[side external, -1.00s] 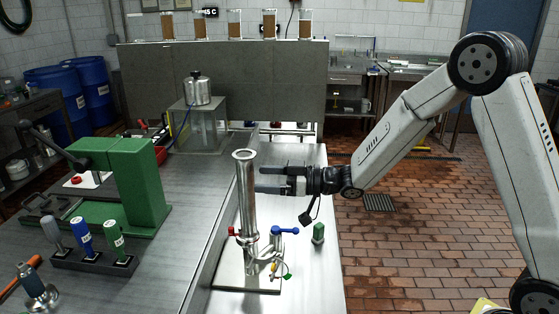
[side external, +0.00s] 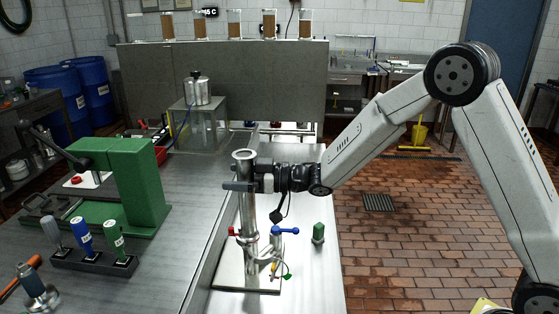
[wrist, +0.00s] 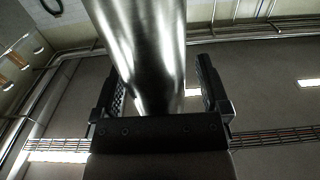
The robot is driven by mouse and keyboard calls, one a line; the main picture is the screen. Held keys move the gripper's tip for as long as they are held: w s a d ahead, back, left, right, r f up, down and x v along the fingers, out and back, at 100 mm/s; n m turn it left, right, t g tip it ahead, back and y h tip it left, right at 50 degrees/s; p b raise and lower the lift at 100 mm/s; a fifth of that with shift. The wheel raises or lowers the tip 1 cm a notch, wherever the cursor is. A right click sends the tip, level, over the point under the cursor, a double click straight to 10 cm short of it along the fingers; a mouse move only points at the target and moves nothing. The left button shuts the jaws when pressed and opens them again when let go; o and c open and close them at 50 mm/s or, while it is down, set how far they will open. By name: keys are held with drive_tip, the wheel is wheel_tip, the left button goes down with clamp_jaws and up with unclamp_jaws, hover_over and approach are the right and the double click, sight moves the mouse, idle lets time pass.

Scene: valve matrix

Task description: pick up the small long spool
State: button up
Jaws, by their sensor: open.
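The long spool (side external: 247,212) is a shiny steel tube with a flanged top. It stands upright on the valve assembly (side external: 262,262) on the bench. My gripper (side external: 238,186) is level, at the tube's upper part just below the flange. In the wrist view the spool (wrist: 148,45) runs between the two fingers of my gripper (wrist: 159,85). The fingers are open, one on each side, with a visible gap at the right finger. The far finger is partly hidden in the side view.
A blue-handled valve (side external: 285,230) and a red knob (side external: 232,231) sit low around the tube. A small green object (side external: 318,233) stands to the right on the bench. A green press (side external: 125,185) and a rack of colored handles (side external: 93,262) are at left.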

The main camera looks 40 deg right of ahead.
drive_tip(key=shift+c, duration=0.2)
idle(0.3)
clamp_jaws()
idle(1.3)
